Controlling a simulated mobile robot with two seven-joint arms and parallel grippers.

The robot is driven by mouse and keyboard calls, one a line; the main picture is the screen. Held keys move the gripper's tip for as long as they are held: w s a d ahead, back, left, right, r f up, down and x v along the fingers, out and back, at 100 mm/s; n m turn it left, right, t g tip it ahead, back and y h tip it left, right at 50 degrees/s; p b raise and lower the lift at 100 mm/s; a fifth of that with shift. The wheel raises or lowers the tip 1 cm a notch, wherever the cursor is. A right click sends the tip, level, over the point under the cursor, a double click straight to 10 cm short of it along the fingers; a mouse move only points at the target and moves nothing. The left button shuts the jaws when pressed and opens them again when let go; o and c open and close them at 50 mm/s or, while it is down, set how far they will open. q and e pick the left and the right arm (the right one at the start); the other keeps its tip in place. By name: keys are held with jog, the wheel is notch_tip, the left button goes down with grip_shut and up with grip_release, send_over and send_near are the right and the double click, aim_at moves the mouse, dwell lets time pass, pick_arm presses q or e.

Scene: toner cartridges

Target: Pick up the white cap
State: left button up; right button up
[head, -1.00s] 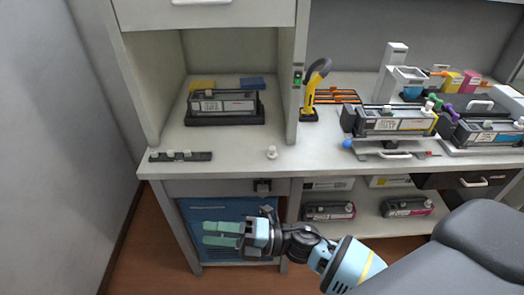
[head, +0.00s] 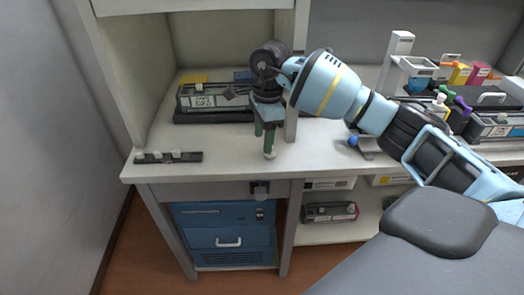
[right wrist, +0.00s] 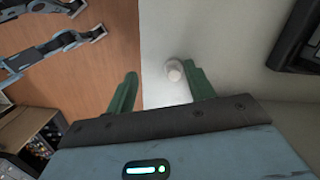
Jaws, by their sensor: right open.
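The small white cap (head: 269,154) stands on the white tabletop near its front edge, just below my right fingertips in the head view. The right wrist view shows the cap (right wrist: 174,68) between the spread green fingers, closer to the right-hand finger. My right gripper (head: 264,140) points down over the cap, open and empty; its fingers also show in the right wrist view (right wrist: 160,78). The fingers partly overlap the cap in the head view, and I cannot tell how far above the table they are. My left gripper is not in view.
A toner cartridge (head: 203,101) stands behind, in the alcove. Several cartridges and coloured parts stand at the right. The tabletop between strip and cap is clear.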

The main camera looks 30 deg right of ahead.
jog(key=shift+w+d+r+h, duration=0.25)
jog(key=shift+d+r, duration=0.2)
jog(key=shift+d, duration=0.2)
jog(key=shift+w+d+r+h, duration=0.1)
jog(key=shift+d+r+h, duration=0.15)
jog(key=shift+d+r, duration=0.3)
jog(key=shift+f, duration=1.25)
jog(key=shift+d+f, duration=0.15)
jog(key=shift+f, duration=2.6)
jog(key=shift+c, duration=0.4)
jog(key=c, duration=1)
